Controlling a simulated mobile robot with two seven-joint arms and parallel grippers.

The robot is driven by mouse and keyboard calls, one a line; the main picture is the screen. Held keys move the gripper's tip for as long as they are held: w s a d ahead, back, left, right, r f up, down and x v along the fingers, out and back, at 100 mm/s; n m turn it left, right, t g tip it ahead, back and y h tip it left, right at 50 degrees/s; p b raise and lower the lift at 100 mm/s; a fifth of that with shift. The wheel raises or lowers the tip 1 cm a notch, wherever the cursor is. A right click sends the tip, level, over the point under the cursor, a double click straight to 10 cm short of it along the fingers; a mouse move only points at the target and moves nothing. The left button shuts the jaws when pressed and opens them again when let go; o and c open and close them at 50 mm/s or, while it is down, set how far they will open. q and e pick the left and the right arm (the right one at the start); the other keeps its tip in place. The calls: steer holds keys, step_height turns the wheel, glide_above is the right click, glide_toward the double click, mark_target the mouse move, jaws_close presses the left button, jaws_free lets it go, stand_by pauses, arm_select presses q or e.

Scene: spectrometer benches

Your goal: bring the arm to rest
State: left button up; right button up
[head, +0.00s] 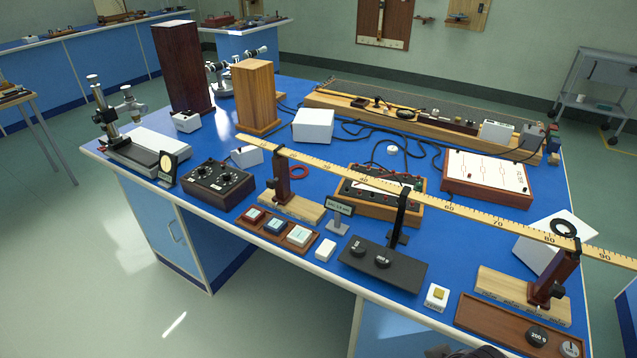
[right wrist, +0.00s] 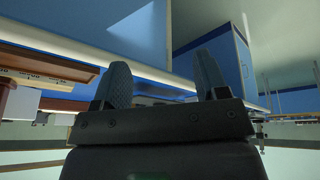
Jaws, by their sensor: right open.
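My right gripper (right wrist: 163,75) shows in the right wrist view, its two dark ribbed fingers spread apart with nothing between them. Blue bench panels (right wrist: 125,25) lie beyond the fingers in that view, and no object touches the fingers. In the head view a small dark shape at the bottom edge, in front of the bench, may be part of my right arm; most of it is cut off. My left gripper is in neither view.
The blue bench (head: 303,172) is crowded. A long metre rule (head: 440,205) spans two stands. Near the front edge are a black plate (head: 405,275) with weights and a brown tray (head: 490,318). Open floor (head: 110,270) lies at the left.

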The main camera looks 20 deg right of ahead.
steer(key=w+f+t, duration=0.5)
steer(key=f+t, duration=0.2)
steer(key=f, duration=0.2)
steer(key=shift+w+n+y, duration=0.35)
steer(key=shift+n+y, duration=0.05)
stand_by(2.5)
